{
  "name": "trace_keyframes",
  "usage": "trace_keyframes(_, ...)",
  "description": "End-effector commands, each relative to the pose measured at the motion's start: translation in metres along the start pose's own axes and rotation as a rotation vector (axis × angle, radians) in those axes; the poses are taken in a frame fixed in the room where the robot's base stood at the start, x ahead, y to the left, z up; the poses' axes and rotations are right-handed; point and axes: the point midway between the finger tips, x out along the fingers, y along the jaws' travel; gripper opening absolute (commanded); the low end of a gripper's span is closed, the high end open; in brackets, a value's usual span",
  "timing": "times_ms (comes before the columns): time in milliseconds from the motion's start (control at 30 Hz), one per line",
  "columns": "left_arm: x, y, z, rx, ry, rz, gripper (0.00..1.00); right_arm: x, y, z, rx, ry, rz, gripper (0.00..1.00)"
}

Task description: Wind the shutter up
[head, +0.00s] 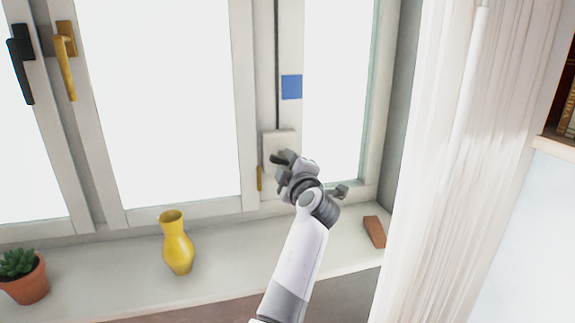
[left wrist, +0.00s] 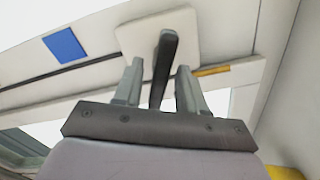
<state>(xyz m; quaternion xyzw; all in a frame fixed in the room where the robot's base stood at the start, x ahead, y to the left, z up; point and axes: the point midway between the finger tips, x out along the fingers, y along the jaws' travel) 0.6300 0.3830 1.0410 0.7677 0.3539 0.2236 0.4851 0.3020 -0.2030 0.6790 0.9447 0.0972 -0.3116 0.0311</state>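The shutter's winder is a white box (head: 280,138) on the window frame, with a dark lever (left wrist: 168,50) standing out from it. A thin dark cord (head: 277,60) runs up the frame above the box. My left gripper (left wrist: 160,66) is open, with one finger on each side of the lever. Gaps show between the lever and both fingers in the left wrist view. In the head view my left gripper (head: 286,163) is in front of the box and hides its lower part. The shutter itself cannot be made out. My right gripper is not in view.
A blue square (head: 291,87) is on the frame above the box. Below, the sill holds a yellow vase (head: 178,245), a potted succulent (head: 24,277) and a brown block (head: 374,232). A white curtain (head: 440,160) hangs at the right. Window handles (head: 66,65) are at the upper left.

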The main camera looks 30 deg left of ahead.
Motion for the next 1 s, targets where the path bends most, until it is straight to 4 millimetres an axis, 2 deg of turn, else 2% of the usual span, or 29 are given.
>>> trace_keyframes(33,0.0,0.0,0.0,0.0,0.0,0.0,0.23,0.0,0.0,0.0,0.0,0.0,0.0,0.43)
trace_keyframes(100,0.0,0.0,0.0,0.0,0.0,0.0,0.0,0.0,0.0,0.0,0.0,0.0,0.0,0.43)
trace_keyframes(567,0.0,-0.002,0.0,0.068,0.001,0.0,0.0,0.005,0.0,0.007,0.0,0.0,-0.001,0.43)
trace_keyframes(800,0.0,-0.002,0.001,0.234,0.001,0.001,0.0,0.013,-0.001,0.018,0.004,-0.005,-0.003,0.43)
trace_keyframes(1000,0.0,-0.001,0.0,0.421,0.002,0.001,0.0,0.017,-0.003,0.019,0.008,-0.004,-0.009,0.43)
